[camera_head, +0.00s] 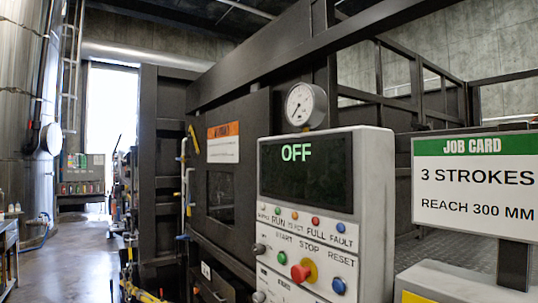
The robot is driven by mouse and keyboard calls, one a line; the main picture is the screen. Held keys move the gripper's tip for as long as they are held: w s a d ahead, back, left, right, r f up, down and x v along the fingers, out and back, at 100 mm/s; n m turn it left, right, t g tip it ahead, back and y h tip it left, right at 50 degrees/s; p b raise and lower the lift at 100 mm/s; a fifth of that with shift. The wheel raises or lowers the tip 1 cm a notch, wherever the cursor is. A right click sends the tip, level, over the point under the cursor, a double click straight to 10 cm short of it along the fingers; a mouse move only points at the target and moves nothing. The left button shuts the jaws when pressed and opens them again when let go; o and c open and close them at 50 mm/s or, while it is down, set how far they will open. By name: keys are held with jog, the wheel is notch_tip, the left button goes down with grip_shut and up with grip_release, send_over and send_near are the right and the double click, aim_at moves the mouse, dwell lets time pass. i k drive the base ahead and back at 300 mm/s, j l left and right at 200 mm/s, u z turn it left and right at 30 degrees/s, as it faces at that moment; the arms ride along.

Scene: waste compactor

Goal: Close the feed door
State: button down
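A dark door panel (255,135), which looks like the feed door, is on the front of the black compactor, left of the control box. It has an orange-topped warning label (223,142) and a small dark window (220,196). The view is oblique and the control box hides part of the right side, so I cannot tell whether the door stands ajar. My gripper is not in view.
The control box (375,200) stands close in front; its screen reads OFF, and a red stop button (301,271) is below. A gauge (305,104) sits on top. A job card (474,185) is at right. Clear floor (75,265) lies at left.

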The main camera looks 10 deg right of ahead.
aim_at(233, 146)
jog(key=i+j+z, duration=0.1)
jog(key=i+j, duration=0.25)
jog(key=i+j+z, duration=0.1)
jog(key=i+j, duration=0.25)
jog(key=j, duration=0.15)
jog(key=i+j+z, duration=0.1)
jog(key=i+j, duration=0.2)
jog(key=j, duration=0.2)
jog(key=i+j+z, duration=0.1)
jog(key=i+j, duration=0.2)
jog(key=j, duration=0.15)
